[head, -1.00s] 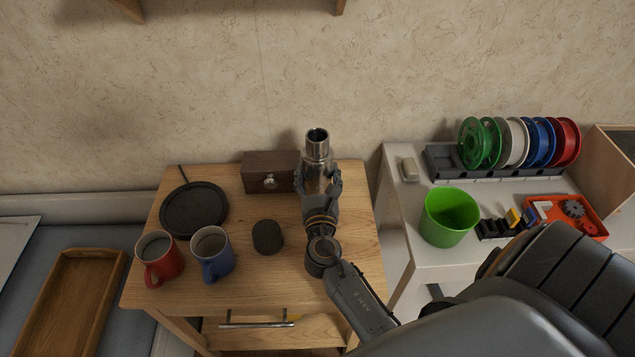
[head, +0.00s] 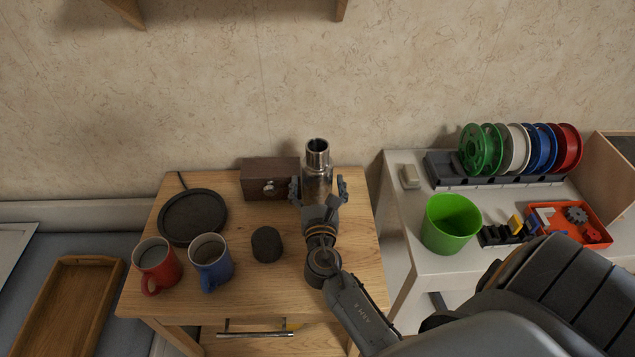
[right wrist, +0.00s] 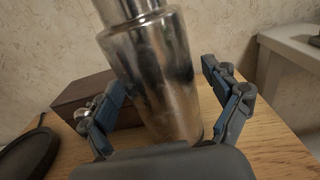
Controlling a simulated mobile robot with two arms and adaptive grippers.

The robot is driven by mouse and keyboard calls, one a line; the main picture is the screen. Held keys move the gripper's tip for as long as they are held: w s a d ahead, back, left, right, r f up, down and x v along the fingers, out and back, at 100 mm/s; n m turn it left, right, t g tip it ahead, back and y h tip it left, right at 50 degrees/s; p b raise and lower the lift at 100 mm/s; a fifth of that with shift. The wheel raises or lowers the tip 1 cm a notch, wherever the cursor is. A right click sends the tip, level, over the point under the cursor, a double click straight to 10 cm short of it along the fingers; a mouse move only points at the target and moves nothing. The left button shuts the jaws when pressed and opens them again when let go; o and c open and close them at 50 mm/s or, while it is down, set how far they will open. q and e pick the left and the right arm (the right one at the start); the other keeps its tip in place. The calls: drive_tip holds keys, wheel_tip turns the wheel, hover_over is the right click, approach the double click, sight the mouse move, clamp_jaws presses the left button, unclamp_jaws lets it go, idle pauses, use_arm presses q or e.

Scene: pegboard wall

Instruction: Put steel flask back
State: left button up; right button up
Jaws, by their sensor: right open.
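The steel flask (head: 317,165) stands upright at the back right of the wooden table, beside a dark wooden box. Its open neck points up. My right gripper (head: 318,190) is open, with one finger on each side of the flask. In the right wrist view the flask (right wrist: 158,75) stands between the spread fingers of my right gripper (right wrist: 168,108), with gaps on both sides. The flask's base is partly hidden by the gripper body in the head view. My left gripper is not in view.
On the table are the dark box (head: 268,178), a round black pad (head: 193,215), a black cylinder (head: 267,244), a red mug (head: 157,264) and a blue mug (head: 211,262). A white cabinet to the right holds a green cup (head: 450,224), spools (head: 515,150) and an orange tray (head: 590,238).

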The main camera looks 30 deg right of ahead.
drive_tip(key=shift+s+a, duration=0.2)
drive_tip(key=shift+s, duration=0.1)
drive_tip(key=b+v, duration=0.2)
drive_tip(key=v, duration=0.8)
drive_tip(key=shift+s+a, duration=0.1)
drive_tip(key=shift+s, duration=0.15)
drive_tip(key=shift+s+a+r, duration=0.1)
drive_tip(key=shift+s+a, duration=0.1)
drive_tip(key=shift+s, duration=0.15)
